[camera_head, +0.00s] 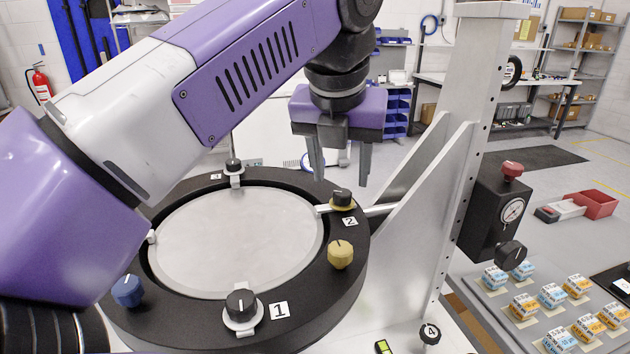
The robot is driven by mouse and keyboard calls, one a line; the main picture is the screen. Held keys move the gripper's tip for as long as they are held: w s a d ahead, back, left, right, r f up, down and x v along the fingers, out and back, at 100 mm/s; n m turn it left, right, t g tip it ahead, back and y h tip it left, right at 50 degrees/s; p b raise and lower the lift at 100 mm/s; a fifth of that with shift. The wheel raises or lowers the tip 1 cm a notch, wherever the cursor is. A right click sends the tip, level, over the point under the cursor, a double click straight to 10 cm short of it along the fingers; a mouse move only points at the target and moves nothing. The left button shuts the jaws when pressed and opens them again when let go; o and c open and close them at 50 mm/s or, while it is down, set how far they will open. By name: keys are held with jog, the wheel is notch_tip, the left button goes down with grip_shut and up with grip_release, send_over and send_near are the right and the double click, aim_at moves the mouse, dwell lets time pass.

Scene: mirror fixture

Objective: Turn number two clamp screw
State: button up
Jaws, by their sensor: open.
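The number two clamp screw (342,198) is a black knob on a yellowish base at the right of the black ring. The label "2" (350,221) lies just in front of it, and a light clamp arm reaches from it onto the mirror's edge. The round grey mirror (235,240) lies in the black ring fixture (352,285). My gripper (340,181) points down with its two fingers apart and empty. In the picture the knob appears just below and between the fingertips. I cannot tell how high the tips are above it.
Clamp screw one (241,304) is at the ring's front and clamp screw three (234,166) at the back. A yellow knob (340,254) and a blue knob (127,290) stand on the ring. A tall metal bracket (455,170) rises close to the right.

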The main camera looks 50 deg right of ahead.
aim_at(342, 193)
jog(key=shift+x, duration=2.3)
grip_shut()
